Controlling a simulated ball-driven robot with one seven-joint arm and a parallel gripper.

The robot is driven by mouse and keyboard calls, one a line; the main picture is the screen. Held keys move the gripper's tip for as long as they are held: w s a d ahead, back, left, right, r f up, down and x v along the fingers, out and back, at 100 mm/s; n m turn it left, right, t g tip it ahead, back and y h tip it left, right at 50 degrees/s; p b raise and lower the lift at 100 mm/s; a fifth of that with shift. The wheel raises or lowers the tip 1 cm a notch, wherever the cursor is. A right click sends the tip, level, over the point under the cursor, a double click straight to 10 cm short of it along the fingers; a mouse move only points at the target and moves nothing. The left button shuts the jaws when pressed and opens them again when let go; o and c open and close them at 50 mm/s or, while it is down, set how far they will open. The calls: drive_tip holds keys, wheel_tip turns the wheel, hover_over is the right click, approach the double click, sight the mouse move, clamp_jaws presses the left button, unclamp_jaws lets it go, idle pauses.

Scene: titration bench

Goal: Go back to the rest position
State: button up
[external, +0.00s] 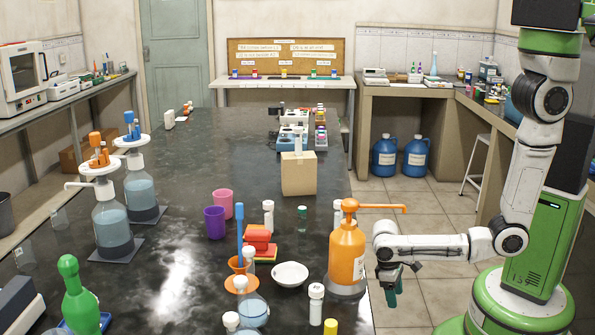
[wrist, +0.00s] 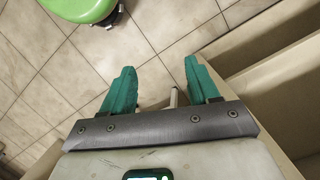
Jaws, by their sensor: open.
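My gripper (external: 392,288) hangs at the right edge of the black bench (external: 180,250) in the external view, low and just right of an orange pump bottle (external: 347,252). Its green fingers point down. In the wrist view my gripper (wrist: 160,85) shows two green fingers spread wide apart with nothing between them.
Close by stand white-capped vials (external: 316,303), a white dish (external: 290,274) and a bottle with a yellow cap (external: 330,326). A cardboard box (external: 298,174) stands farther back. Blue jugs (external: 417,157) and a stool (external: 474,170) are on the floor. The tiled floor right of the bench is mostly free.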

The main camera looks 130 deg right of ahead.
drive_tip(key=w+a+n+g, duration=0.1)
drive_tip(key=w+a+n, duration=0.1)
drive_tip(key=a+n, duration=0.45)
drive_tip(key=w+a+r+n+t+h, duration=0.1)
drive_tip(key=w+a+r+n, duration=0.2)
drive_tip(key=a+r, duration=0.3)
drive_tip(key=w+a+r+n+t+h, duration=0.1)
drive_tip(key=w+a+r+n+t, duration=0.1)
drive_tip(key=a+r, duration=0.4)
wheel_tip(320, 180, up, 2)
drive_tip(key=shift+w+a+r+n+h+b, duration=0.15)
drive_tip(key=shift+w+a+n+h+b, duration=0.2)
drive_tip(key=shift+w+n, duration=0.6)
drive_tip(key=shift+s, duration=0.2)
